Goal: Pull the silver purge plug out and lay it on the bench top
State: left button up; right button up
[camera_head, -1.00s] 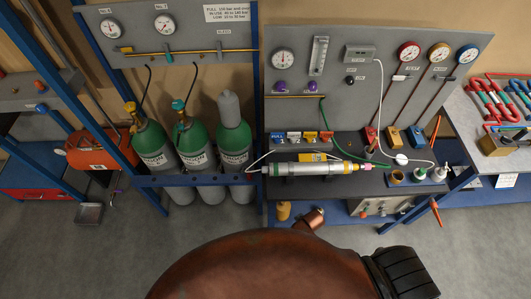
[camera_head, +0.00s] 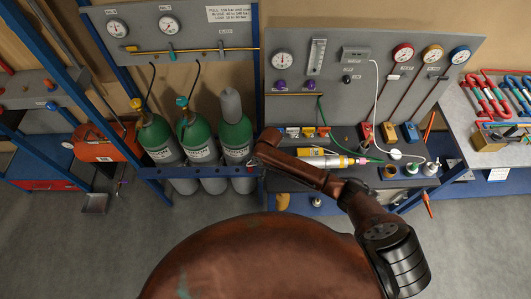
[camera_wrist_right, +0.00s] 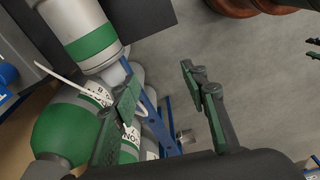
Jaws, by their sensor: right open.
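The silver cylinder with a green band lies on the bench; its yellow-marked right part shows in the head view (camera_head: 322,160), while my right arm covers its left part. In the right wrist view the cylinder (camera_wrist_right: 84,38) is at the upper left, with a narrower silver end piece (camera_wrist_right: 116,74) below the wide rim. I cannot tell whether this piece is the purge plug. My right gripper (camera_wrist_right: 160,80) is open and empty, its fingers to the right of and below that piece. Dark green-padded tips at the right edge may be my left gripper (camera_wrist_right: 313,48); their state is unclear.
Green gas cylinders (camera_head: 199,140) stand left of the bench, close beyond the fingers in the wrist view (camera_wrist_right: 62,133). A thin white hose (camera_wrist_right: 62,78) runs near the left finger. A gauge panel (camera_head: 340,95) rises behind the bench.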

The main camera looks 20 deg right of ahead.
jog(key=shift+n+h, duration=0.6)
jog(key=w+d+r, duration=0.2)
jog(key=w, duration=0.1)
jog(key=w+d+r, duration=0.1)
jog(key=w+r, duration=0.1)
jog(key=shift+w+d+r, duration=0.15)
jog(key=shift+f+b, duration=0.7)
notch_tip(320, 180, down, 4)
jog(key=b, duration=0.4)
jog(key=shift+f+b, duration=0.2)
jog(key=shift+b, duration=0.15)
notch_tip(320, 180, down, 3)
jog(key=shift+r, duration=0.1)
jog(key=shift+p, duration=0.5)
jog(key=shift+c, duration=0.3)
